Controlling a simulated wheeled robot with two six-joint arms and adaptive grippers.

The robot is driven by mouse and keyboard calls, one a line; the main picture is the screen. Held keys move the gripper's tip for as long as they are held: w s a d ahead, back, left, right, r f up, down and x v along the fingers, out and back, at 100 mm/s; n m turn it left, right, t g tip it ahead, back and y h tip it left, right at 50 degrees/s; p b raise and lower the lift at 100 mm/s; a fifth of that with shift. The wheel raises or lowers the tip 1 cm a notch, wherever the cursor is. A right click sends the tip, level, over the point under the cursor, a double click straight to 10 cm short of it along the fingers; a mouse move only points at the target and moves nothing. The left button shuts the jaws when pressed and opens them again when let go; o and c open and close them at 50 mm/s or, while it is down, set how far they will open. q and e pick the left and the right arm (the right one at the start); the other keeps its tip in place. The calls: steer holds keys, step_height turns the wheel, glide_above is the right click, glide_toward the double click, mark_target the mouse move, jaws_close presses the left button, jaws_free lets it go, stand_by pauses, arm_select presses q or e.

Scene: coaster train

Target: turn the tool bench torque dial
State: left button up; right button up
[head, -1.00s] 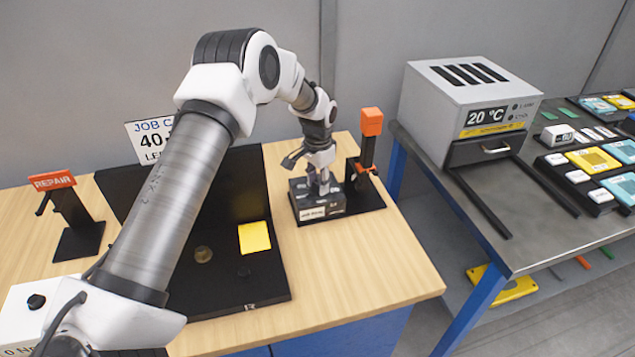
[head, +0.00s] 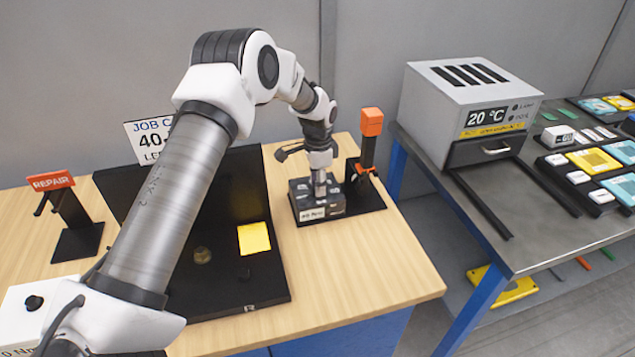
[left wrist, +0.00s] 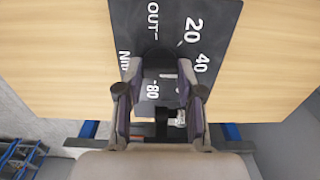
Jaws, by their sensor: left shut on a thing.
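The torque dial block (head: 335,209) is a small dark box with a white front label, on the right part of the wooden bench. My left gripper (head: 319,192) points straight down onto its top. The left wrist view shows a dark scale face (left wrist: 205,20) with white marks including 20, 40, 80 and OUT. There my left gripper (left wrist: 159,70) has a finger on each side of a dark round knob, the dial (left wrist: 158,56), and is shut on it. The fingers hide much of the dial, and its pointer cannot be made out. My right gripper is not in view.
An orange-topped post (head: 371,122) stands close right of the block. A black panel with a yellow note (head: 254,238), a REPAIR stand (head: 72,215) and a job card (head: 148,135) are to the left. A grey heater box (head: 470,100) stands on the right table. The bench front is clear.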

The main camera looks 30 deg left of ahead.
arm_select(q)
steer(key=shift+s+f, duration=0.1)
steer(key=shift+f, duration=0.05)
steer(key=o, duration=1.1)
steer(key=shift+d, duration=0.1)
steer(key=shift+o, duration=0.2)
steer(key=shift+w, duration=0.25)
step_height(320, 180, up, 12)
